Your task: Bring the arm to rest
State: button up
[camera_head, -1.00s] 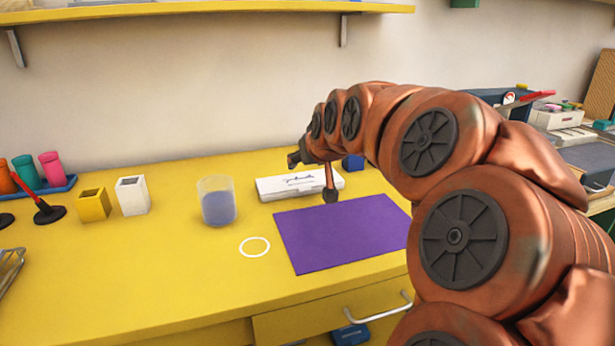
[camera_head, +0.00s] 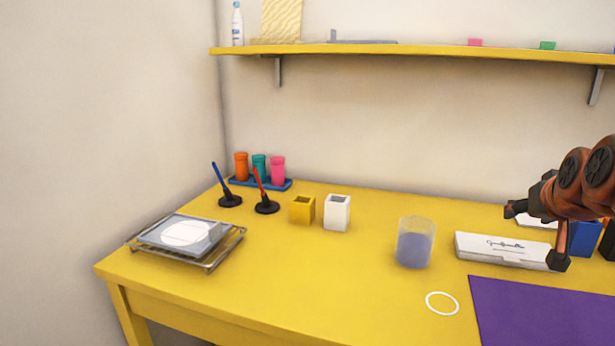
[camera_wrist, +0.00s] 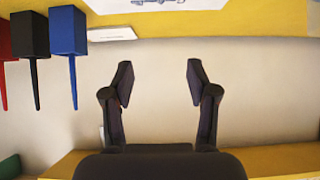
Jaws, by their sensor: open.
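My gripper (camera_head: 537,234) is at the right of the head view, with its two dark fingers apart above the back of the yellow desk (camera_head: 330,290). One finger overlaps the right end of a white case with script (camera_head: 500,248); I cannot tell how far above it is. In the wrist view my gripper (camera_wrist: 159,70) is open, with nothing between the fingers. Most of my arm is outside the head view.
A clear cup (camera_head: 414,243), a white ring (camera_head: 442,303) and a purple mat (camera_head: 540,315) are on the desk. A shelf (camera_head: 420,50) runs above.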

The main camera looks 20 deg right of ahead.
jog(key=w+a+r+n+g+y+p, duration=0.25)
jog(key=a+p, duration=0.55)
jog(key=a, duration=0.4)
jog(key=w+a+r+n+g+y+p, duration=0.1)
jog(key=a+n+y+p, duration=0.15)
jog(key=a+p, duration=0.8)
jog(key=s+a+r+n+g+p, duration=0.1)
jog(key=s+a+r+g+p, duration=0.2)
jog(key=s+a+p, duration=0.5)
jog(key=s+a+r+n+g+y+p, duration=0.1)
jog(key=s+a+r+g+p, duration=0.2)
jog(key=s+a+p, duration=0.5)
jog(key=shift+s+a+r+n+y, duration=0.3)
jog(key=shift+s+a+r+n, duration=0.1)
jog(key=shift+s+a+r, duration=0.15)
jog(key=shift+g, duration=0.25)
